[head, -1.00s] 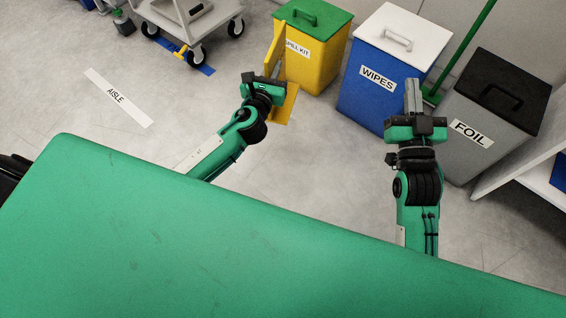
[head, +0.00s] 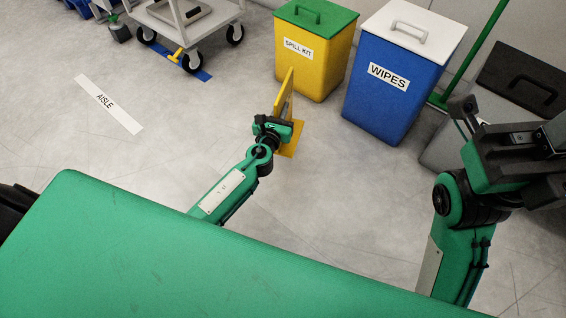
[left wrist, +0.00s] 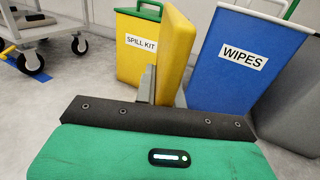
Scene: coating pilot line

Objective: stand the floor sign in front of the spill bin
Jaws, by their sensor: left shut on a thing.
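The yellow floor sign (head: 283,97) stands about upright on the near side of the yellow spill bin (head: 305,72), which has a green lid and a SPILL KIT label. The sign's flat foot (head: 291,149) shows at or near the floor; I cannot tell if it touches. My left gripper (head: 280,124) is shut on the sign. In the left wrist view the sign's panel (left wrist: 178,50) rises beside a grey finger and covers the right part of the spill bin (left wrist: 135,65). My right gripper (head: 490,135) is raised at the right, apart from the sign; its finger opening is unclear.
The blue WIPES bin (head: 390,105) stands right of the spill bin. A grey bin with a black lid (head: 520,70) is partly behind my right arm. A trolley (head: 190,20) stands at upper left. The floor around the AISLE marking (head: 108,104) is clear.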

